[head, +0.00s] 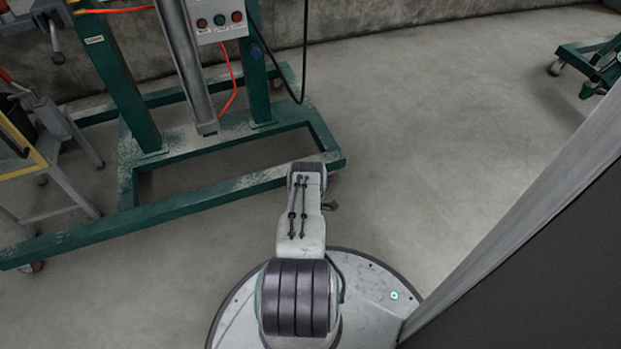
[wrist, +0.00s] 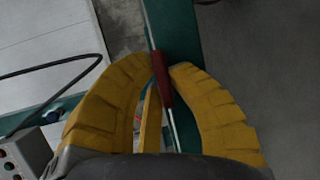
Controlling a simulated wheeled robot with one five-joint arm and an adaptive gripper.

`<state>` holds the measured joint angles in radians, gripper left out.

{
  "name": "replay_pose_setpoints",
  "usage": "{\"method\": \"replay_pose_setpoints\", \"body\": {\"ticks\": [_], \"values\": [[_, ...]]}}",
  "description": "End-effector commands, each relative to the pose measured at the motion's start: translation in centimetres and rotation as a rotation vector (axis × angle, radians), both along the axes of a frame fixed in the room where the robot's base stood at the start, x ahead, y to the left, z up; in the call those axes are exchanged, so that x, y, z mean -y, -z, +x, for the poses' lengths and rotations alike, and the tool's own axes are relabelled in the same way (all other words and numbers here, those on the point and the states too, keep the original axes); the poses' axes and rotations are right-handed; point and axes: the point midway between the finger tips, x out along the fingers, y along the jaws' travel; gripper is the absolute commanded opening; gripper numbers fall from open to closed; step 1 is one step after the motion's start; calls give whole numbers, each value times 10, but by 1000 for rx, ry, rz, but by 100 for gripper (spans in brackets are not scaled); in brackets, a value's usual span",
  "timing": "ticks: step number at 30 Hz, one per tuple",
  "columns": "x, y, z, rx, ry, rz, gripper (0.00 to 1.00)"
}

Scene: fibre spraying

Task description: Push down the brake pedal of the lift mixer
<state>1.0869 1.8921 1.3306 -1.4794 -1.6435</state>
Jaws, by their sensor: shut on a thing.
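The lift mixer's green frame (head: 230,192) stands on the floor in the head view, left of and beyond my arm. My gripper is hidden behind my arm there. In the wrist view my gripper's yellow fingers (wrist: 168,66) are closed around a red bar (wrist: 162,80) with a thin metal rod below it. I cannot tell whether this bar is the brake pedal or whether it is pressed down. A green beam (wrist: 173,28) of the frame runs behind the fingers. No brake pedal is clearly visible in the head view.
A grey control box (head: 220,22) with buttons hangs on the mixer. A yellow and grey stand (head: 50,175) is at the left. A grey panel (head: 540,235) rises close on the right. Concrete floor (head: 430,150) lies open between the mixer and another green frame (head: 590,58).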

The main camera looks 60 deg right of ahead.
Motion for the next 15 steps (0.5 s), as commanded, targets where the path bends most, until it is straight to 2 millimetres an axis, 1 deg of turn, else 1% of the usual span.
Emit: {"method": "replay_pose_setpoints", "body": {"ticks": [8, 15], "values": [[0, 1, 0, 8, 1, -6, 0], [-1, 6, 0, 75, 4, -62, 0]]}}
